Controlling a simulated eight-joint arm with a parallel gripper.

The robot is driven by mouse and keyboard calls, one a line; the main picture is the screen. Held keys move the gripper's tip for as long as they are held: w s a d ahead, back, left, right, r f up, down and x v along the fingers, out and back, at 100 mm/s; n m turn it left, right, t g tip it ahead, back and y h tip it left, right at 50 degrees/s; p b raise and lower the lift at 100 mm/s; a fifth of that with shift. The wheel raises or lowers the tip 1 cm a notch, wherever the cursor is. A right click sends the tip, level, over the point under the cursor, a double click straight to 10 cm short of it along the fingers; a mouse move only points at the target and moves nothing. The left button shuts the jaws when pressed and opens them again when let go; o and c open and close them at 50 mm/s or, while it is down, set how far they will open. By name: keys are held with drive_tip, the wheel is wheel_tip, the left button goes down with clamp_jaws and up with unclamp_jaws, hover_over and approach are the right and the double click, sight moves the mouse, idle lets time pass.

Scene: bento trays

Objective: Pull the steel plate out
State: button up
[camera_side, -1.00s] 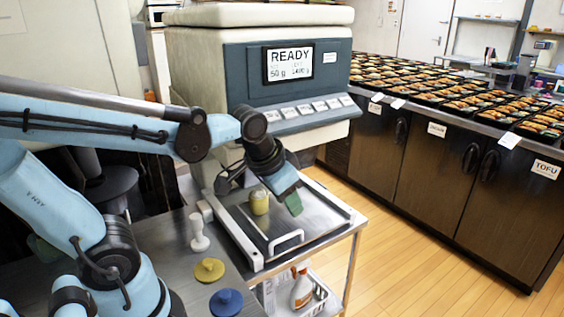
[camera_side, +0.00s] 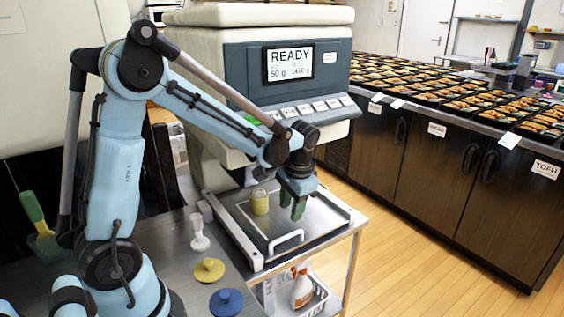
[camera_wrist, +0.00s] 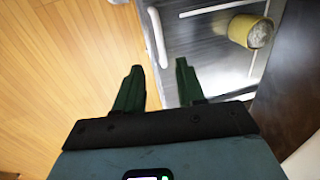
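The steel plate (camera_side: 322,217) lies flat between white rails under the dispensing machine, with a white bar handle (camera_side: 286,241) at its front edge. A yellow cup (camera_side: 259,202) stands on it, with pale contents at its top. The plate (camera_wrist: 206,55), handle (camera_wrist: 155,37) and cup (camera_wrist: 250,31) also show in the wrist view. My gripper (camera_side: 294,212) points down above the plate, to the right of the cup.
The machine (camera_side: 262,85) stands close behind my gripper and reads READY. A white stamp-like tool (camera_side: 199,232), a yellow lid (camera_side: 209,270) and a blue lid (camera_side: 226,301) stand left of the plate. The floor (camera_side: 395,260) to the right is clear.

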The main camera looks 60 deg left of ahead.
sight(286, 237)
drive_tip(key=f, duration=0.3)
drive_tip(key=a+f, duration=0.1)
drive_tip(key=f, duration=0.2)
drive_tip(key=a+f, duration=0.1)
drive_tip(key=f, duration=0.2)
drive_tip(key=shift+f, duration=0.35)
drive_tip(key=shift+c, duration=0.2)
clamp_jaws()
drive_tip(key=shift+d, duration=0.1)
